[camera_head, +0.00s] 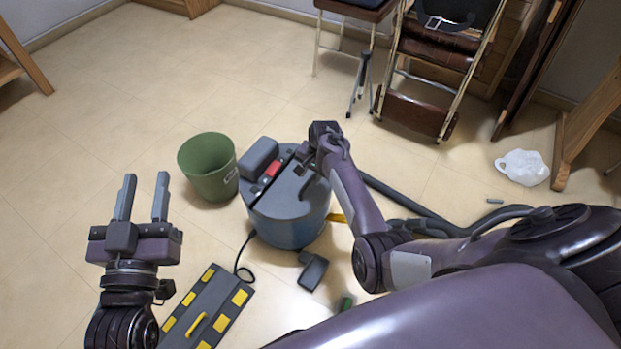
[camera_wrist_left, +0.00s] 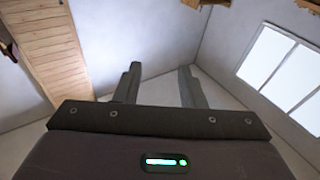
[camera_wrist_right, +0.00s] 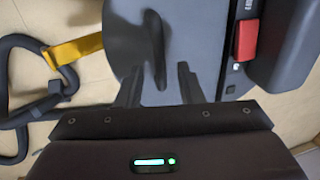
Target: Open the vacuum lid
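The vacuum (camera_head: 290,222) is a rounded grey-blue canister standing upright on the floor. Its grey lid (camera_head: 282,195) is on top, with a red switch (camera_head: 273,168) beside a dark raised block. My right gripper (camera_head: 304,172) is over the lid from the right side. In the right wrist view its fingers (camera_wrist_right: 158,85) are apart over the lid, with a dark slim handle (camera_wrist_right: 155,45) lying ahead of and between them. I cannot tell if they touch it. My left gripper (camera_head: 142,196) is open and empty, left of the vacuum, away from it.
A green bin (camera_head: 207,170) stands just left of the vacuum. A black and yellow floor tool (camera_head: 208,308) lies in front. A dark hose (camera_head: 425,215) runs right.

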